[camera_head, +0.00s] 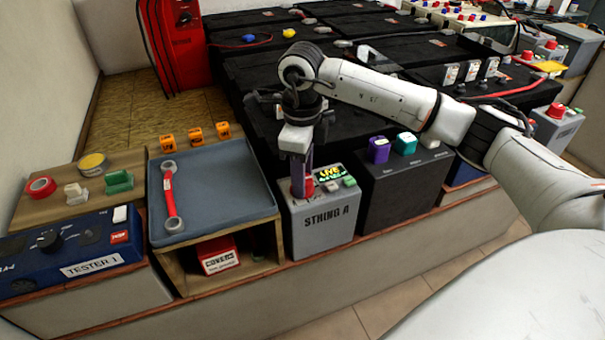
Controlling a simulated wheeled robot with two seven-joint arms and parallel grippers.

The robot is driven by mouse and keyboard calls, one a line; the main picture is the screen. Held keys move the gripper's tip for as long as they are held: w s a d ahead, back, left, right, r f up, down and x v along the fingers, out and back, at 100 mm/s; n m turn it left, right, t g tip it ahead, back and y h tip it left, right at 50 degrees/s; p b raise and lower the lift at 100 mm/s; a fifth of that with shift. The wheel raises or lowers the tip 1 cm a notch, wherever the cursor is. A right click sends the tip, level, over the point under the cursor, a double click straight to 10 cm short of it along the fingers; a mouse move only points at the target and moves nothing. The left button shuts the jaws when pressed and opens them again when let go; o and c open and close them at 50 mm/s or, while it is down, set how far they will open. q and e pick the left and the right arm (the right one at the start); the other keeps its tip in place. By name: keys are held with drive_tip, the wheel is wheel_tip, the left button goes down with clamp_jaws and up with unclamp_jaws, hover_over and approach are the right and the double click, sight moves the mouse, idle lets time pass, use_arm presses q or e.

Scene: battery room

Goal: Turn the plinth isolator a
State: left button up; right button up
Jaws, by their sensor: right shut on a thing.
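The grey plinth (323,236) lettered "STRING A" stands at the front edge of the bench, with a small lit display (328,172) reading "LIVE" on its top. My right gripper (301,183) points down onto the left part of the plinth top. It is shut on the red isolator handle (309,187), which shows only partly between and beside the fingers. The handle's exact angle is hidden. Green and pale buttons sit right of the display. My left gripper is not in view.
A dark box (402,196) with purple and teal knobs stands close on the right. Black battery blocks fill the back. A blue tester (70,250) is at far left.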

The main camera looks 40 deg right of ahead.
drive_tip(key=m+p, duration=0.2)
drive_tip(key=m, duration=0.1)
drive_tip(key=shift+r+m, duration=0.15)
drive_tip(key=shift+m, duration=0.15)
drive_tip(key=shift+m+p, duration=0.5)
drive_tip(key=shift+m, duration=0.4)
drive_tip(key=m+p, duration=0.2)
drive_tip(key=m, duration=0.2)
drive_tip(key=shift+m, duration=0.3)
drive_tip(key=m+p, duration=0.1)
drive_tip(key=m, duration=0.1)
drive_tip(key=shift+w+m+p, duration=0.1)
drive_tip(key=shift+m+p, duration=0.2)
drive_tip(key=shift+m, duration=0.1)
drive_tip(key=m+p, duration=0.1)
drive_tip(key=m, duration=0.2)
drive_tip(key=shift+p, duration=0.4)
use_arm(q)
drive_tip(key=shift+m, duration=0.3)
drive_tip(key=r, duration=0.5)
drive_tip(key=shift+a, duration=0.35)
use_arm(e)
drive_tip(key=shift+m, duration=0.8)
use_arm(q)
drive_tip(key=shift+p, duration=0.3)
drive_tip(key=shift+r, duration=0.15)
use_arm(e)
drive_tip(key=o, duration=1)
